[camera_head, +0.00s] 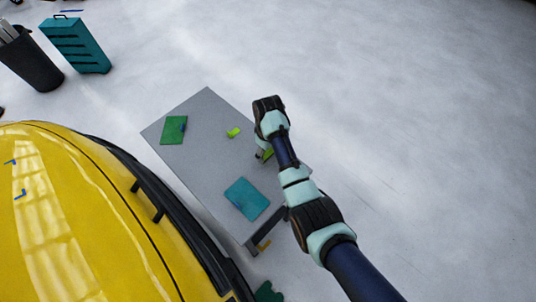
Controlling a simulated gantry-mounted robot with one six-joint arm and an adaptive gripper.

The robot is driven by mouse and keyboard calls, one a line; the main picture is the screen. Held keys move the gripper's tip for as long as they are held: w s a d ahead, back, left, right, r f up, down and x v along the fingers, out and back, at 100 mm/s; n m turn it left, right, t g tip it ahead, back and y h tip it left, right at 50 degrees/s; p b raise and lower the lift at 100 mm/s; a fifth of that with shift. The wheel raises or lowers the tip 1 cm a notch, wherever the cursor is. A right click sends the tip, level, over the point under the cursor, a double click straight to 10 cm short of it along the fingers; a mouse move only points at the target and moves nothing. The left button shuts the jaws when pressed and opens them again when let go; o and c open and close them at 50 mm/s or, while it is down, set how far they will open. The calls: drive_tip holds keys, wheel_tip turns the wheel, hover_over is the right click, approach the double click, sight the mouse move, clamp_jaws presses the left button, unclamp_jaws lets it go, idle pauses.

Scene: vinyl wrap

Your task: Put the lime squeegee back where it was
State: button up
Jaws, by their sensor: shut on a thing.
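My gripper (261,155) is over the right part of the grey table (208,108), partly hidden by my own arm. It is shut on a lime-green thing, apparently the lime squeegee (268,153), of which only a small part shows. I cannot tell whether it touches the table. Another small, bright lime piece (233,132) lies on the table to the left of my gripper, apart from it.
A teal mat (246,199) lies nearer. A yellow car (70,220) stands close on the left. A dark bin (35,65) and teal cabinet (78,45) stand farther back.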

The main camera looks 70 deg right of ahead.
drive_tip(key=shift+f, duration=0.75)
drive_tip(key=shift+f, duration=0.2)
drive_tip(key=o, duration=1)
wheel_tip(320, 180, up, 12)
drive_tip(key=p, duration=0.4)
drive_tip(key=shift+r, duration=0.2)
